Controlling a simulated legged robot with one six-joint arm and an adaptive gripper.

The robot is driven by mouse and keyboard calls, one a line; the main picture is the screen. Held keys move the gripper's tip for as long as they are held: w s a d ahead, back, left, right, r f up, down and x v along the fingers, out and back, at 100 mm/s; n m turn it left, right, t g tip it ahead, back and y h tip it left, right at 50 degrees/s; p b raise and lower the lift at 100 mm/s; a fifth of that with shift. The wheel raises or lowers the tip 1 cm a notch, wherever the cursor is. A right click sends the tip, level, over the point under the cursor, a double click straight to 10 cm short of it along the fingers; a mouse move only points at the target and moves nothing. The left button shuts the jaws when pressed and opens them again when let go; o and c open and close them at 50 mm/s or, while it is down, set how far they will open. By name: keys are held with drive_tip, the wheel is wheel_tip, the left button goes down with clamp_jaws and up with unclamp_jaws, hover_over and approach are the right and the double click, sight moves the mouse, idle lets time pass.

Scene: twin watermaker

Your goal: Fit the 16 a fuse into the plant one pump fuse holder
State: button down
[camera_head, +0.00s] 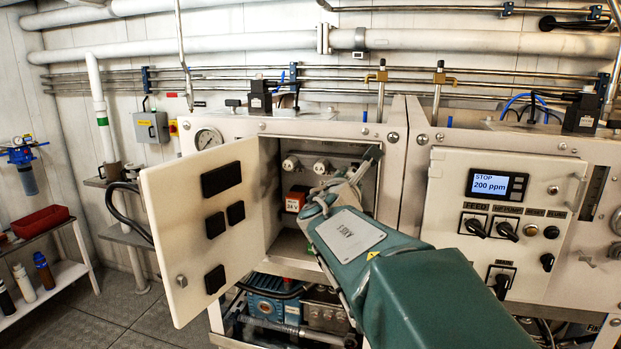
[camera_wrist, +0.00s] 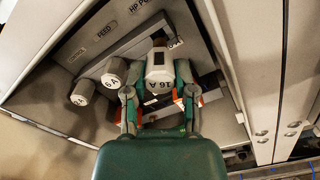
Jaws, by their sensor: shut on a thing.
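In the wrist view my gripper (camera_wrist: 158,90) is shut on a white fuse (camera_wrist: 159,68) marked 16 A. The fuse lies between the two fingers, its narrower far end towards the grey fuse holder rail (camera_wrist: 132,48). I cannot tell whether that end touches or sits in a holder. The HP pump label (camera_wrist: 143,8) is just beyond it. In the head view my gripper (camera_head: 350,183) reaches into the open plant one cabinet (camera_head: 270,190); the held fuse is hidden there.
The cabinet door (camera_head: 205,225) stands open to the left. The cabinet's right wall (camera_head: 391,185) is close to my gripper. A red-orange 24 V block (camera_head: 296,199) sits below the fuses. The right-hand panel (camera_head: 505,225) shows STOP, 200 ppm.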

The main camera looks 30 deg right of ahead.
sight(353, 172)
drive_tip(key=shift+x, duration=2)
drive_tip(key=shift+c, duration=1.7)
unclamp_jaws()
drive_tip(key=v, duration=1.1)
drive_tip(key=shift+s+a, duration=0.25)
drive_tip(key=shift+a, duration=0.05)
